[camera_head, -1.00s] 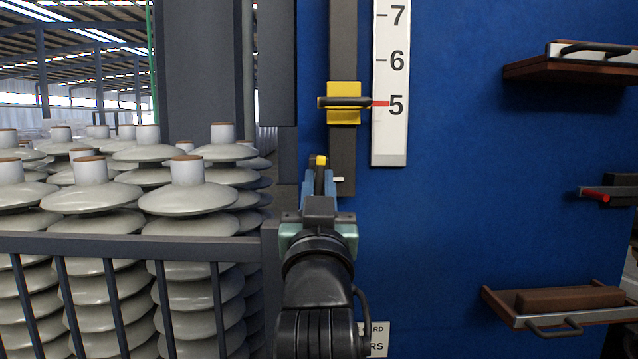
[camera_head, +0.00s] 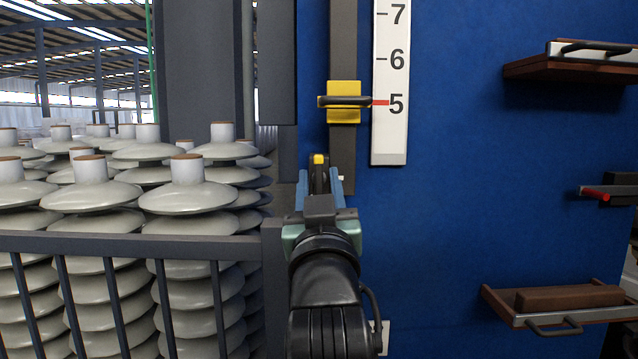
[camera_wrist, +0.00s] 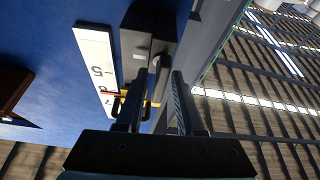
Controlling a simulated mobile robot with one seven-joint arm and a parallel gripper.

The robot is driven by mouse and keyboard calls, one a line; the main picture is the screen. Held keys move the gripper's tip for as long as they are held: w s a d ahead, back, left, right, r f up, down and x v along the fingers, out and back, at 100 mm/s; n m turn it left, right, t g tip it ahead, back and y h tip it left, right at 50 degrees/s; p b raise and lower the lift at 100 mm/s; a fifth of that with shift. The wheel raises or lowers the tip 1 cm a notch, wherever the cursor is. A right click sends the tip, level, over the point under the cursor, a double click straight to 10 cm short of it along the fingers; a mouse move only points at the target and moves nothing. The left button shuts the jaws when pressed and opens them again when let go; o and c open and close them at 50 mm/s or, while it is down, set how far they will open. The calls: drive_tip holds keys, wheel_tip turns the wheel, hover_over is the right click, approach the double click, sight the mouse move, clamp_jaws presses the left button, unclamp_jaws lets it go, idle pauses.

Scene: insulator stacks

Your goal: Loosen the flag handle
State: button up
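A black handle with a yellow end (camera_head: 319,160), which looks like the flag handle, sits at the lower end of the dark vertical rail (camera_head: 343,60). My gripper (camera_head: 320,180) is just below and in front of it, its two blue fingers apart on either side of the handle. In the wrist view my gripper (camera_wrist: 159,85) is open, with the dark handle (camera_wrist: 161,75) between the fingers. I cannot tell whether either finger touches it. The wrist hides the handle's lower part in the head view.
A yellow slider (camera_head: 344,115) with a black grip is on the rail, its red pointer at 5 on the white scale (camera_head: 389,140). Insulator stacks (camera_head: 188,195) stand behind a railing (camera_head: 130,245) at left. Shelves (camera_head: 570,68) and a red-tipped lever (camera_head: 597,193) are at right.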

drive_tip(key=shift+o, duration=0.2)
drive_tip(key=shift+s+f, duration=0.2)
drive_tip(key=shift+s, duration=0.05)
drive_tip(key=b+v, duration=0.5)
drive_tip(key=v, duration=0.7)
drive_tip(key=shift+s, duration=0.2)
drive_tip(key=s+r+m+t, duration=0.1)
drive_tip(key=s+r+t, duration=0.4)
drive_tip(key=s+r, duration=0.4)
drive_tip(key=s, duration=0.2)
drive_tip(key=shift+s+a+r+h, duration=0.2)
drive_tip(key=shift+s+h, duration=0.15)
drive_tip(key=shift+h, duration=0.05)
